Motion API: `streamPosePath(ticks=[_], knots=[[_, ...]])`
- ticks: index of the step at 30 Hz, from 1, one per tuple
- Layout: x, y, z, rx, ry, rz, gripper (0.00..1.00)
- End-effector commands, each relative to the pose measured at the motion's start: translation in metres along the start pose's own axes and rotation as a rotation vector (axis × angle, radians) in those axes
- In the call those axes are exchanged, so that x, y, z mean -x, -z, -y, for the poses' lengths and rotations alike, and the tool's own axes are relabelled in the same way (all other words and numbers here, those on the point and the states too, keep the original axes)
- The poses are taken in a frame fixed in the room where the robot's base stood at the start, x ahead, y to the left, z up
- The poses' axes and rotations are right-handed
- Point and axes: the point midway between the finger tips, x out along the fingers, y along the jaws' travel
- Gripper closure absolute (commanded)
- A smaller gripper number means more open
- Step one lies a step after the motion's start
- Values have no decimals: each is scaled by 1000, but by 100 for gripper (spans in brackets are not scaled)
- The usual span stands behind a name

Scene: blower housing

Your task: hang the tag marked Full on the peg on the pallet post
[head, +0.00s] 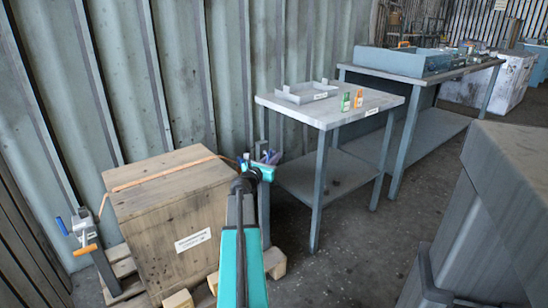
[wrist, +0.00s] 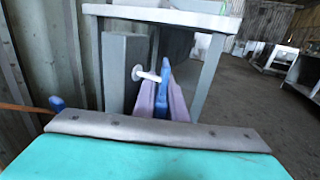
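My gripper (wrist: 164,100) has lilac fingers closed on a blue tag (wrist: 165,76), which stands upright and edge-on, so its marking cannot be read. A white peg (wrist: 145,75) sticks out at the grey post (wrist: 124,75), just left of the tag. The peg's right end is at or very near the tag; I cannot tell whether it passes through a hole. In the head view my gripper (head: 264,165) is at the post's top, beside the crate, and my arm hides part of it. A green tag (head: 346,102) and an orange tag (head: 359,98) stand on the small table (head: 330,112).
A wooden crate (head: 170,215) with an orange strap (head: 160,175) sits on a pallet (head: 272,262) to the left. A grey tray (head: 306,93) is on the small table. A long workbench (head: 430,70) stands behind.

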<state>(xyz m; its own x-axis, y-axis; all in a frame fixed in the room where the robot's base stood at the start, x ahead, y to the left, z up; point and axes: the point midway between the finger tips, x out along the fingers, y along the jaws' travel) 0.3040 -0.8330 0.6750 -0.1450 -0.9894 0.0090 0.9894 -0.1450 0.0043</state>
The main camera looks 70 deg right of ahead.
Motion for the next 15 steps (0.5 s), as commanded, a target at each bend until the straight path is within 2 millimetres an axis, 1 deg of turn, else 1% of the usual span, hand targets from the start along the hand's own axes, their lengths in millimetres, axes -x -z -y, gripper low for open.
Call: streamPosePath(ticks=[1,8,9,15], knots=[[0,1,-18,0,-38,-4,71],[19,1,-15,0,-36,-5,69],[24,1,-14,0,-35,-5,67],[48,0,-11,-1,-32,-4,67]])
